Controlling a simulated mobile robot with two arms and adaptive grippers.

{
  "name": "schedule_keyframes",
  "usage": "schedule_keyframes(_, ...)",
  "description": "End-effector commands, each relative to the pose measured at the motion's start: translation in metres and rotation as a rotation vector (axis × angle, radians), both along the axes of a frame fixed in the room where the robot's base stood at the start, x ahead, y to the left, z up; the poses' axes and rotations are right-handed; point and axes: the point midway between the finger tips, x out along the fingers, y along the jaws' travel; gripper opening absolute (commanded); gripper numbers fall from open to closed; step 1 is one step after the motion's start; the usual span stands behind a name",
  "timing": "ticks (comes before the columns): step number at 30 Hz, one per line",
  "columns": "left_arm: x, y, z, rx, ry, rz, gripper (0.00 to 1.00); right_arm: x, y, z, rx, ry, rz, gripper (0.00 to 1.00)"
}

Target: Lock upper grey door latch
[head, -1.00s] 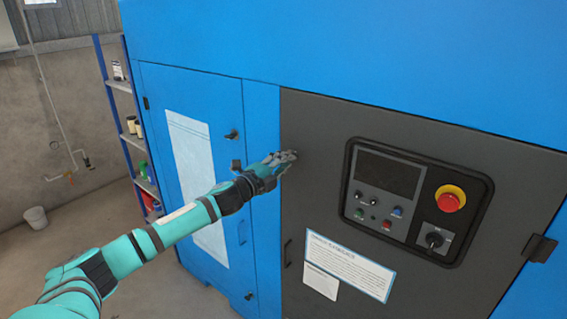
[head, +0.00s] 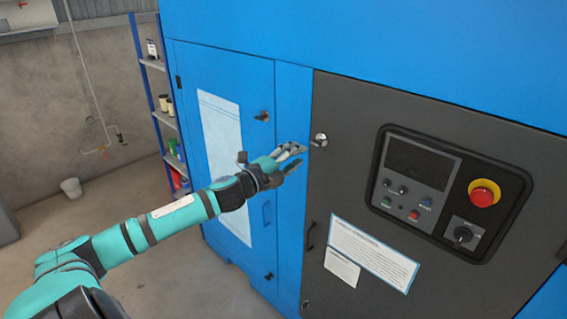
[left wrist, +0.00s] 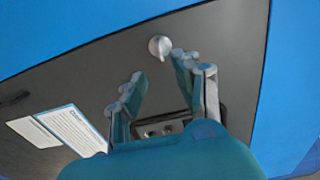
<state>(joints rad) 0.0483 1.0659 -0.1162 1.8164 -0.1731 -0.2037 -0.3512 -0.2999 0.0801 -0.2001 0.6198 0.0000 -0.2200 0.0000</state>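The upper grey door latch (head: 319,140) is a small round silver knob near the top left corner of the dark grey door (head: 345,110). It also shows in the left wrist view (left wrist: 160,46), beyond my fingertips. My left gripper (head: 298,156) is just left of and slightly below the latch in the head view, apart from it. Its fingers are spread and empty; the left wrist view shows the gap between the fingertips (left wrist: 158,68). A lower latch (head: 306,304) sits near the door's bottom left. My right gripper is not in view.
The grey door carries a control panel (head: 450,190) with a red emergency button (head: 484,193) and a black rotary switch (head: 464,235). A black handle (head: 310,236) is on its left edge. A blue door (head: 225,90) stands left, with a shelf (head: 160,100) beyond.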

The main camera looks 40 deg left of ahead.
Motion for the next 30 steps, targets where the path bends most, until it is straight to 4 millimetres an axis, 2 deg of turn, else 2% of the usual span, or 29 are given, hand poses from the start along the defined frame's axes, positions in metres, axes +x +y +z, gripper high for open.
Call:
schedule_keyframes(6, -0.028, 0.002, -0.002, 0.0, 0.003, -0.001, 0.32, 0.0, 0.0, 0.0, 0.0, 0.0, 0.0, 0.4)
schedule_keyframes(12, -0.041, 0.003, 0.0, 0.001, 0.001, -0.001, 0.32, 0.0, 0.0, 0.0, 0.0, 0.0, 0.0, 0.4)
schedule_keyframes(30, -0.044, 0.003, 0.0, 0.001, 0.0, -0.001, 0.32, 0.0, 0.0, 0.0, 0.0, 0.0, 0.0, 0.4)
